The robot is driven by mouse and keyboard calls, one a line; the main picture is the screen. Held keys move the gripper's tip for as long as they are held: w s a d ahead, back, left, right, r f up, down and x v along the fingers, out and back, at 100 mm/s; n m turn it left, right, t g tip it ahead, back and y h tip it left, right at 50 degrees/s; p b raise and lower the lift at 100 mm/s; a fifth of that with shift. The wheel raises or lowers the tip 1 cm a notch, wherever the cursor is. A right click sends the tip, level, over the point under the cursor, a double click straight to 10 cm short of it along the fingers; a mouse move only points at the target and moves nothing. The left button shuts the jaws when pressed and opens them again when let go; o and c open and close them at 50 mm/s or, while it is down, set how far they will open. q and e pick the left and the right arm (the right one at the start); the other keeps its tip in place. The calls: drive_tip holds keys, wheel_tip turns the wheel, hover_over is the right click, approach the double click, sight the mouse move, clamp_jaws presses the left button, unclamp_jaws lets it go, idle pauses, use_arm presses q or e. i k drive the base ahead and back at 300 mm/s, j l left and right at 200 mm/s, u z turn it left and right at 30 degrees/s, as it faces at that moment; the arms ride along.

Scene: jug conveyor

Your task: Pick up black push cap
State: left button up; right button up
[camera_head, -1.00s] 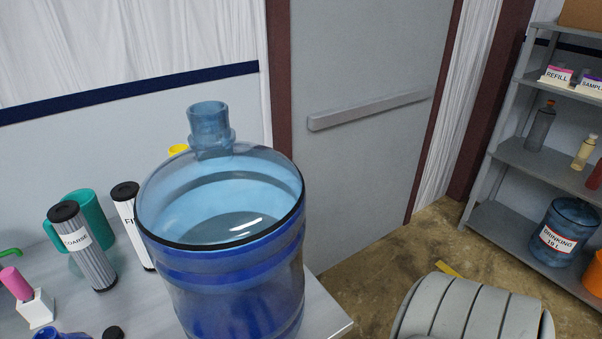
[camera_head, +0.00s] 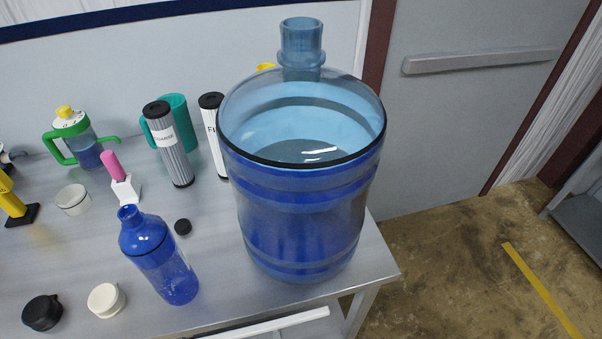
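A black cap (camera_head: 42,313) lies on the grey table near its front edge, at the lower left. A smaller, plain round black cap (camera_head: 183,227) lies farther back, just right of the blue bottle (camera_head: 160,255). I cannot tell from their shapes alone which one is the push cap. A white cap (camera_head: 106,300) of similar size lies just right of the larger black cap. The blue bottle stands open between the white cap and the large jug. Neither of my grippers is in view.
A large blue water jug (camera_head: 305,220) stands at the table's (camera_head: 222,293) right end. Behind are a COARSE filter (camera_head: 172,155), a green-handled jug (camera_head: 80,140), a pink-topped item (camera_head: 117,175) and a white cup (camera_head: 73,199). Bare tabletop lies around the caps.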

sight(41, 314)
drive_tip(key=k+j, duration=0.15)
drive_tip(key=j, duration=0.25)
drive_tip(key=k+j+z, duration=0.15)
drive_tip(key=j, duration=0.25)
drive_tip(key=k+j, duration=0.1)
drive_tip(key=j, duration=0.25)
drive_tip(key=k+j+z, duration=0.15)
drive_tip(key=j, duration=0.25)
drive_tip(key=k+j, duration=0.15)
drive_tip(key=j, duration=0.2)
drive_tip(key=k+j+z, duration=0.1)
drive_tip(key=j, duration=0.25)
drive_tip(key=k, duration=0.1)
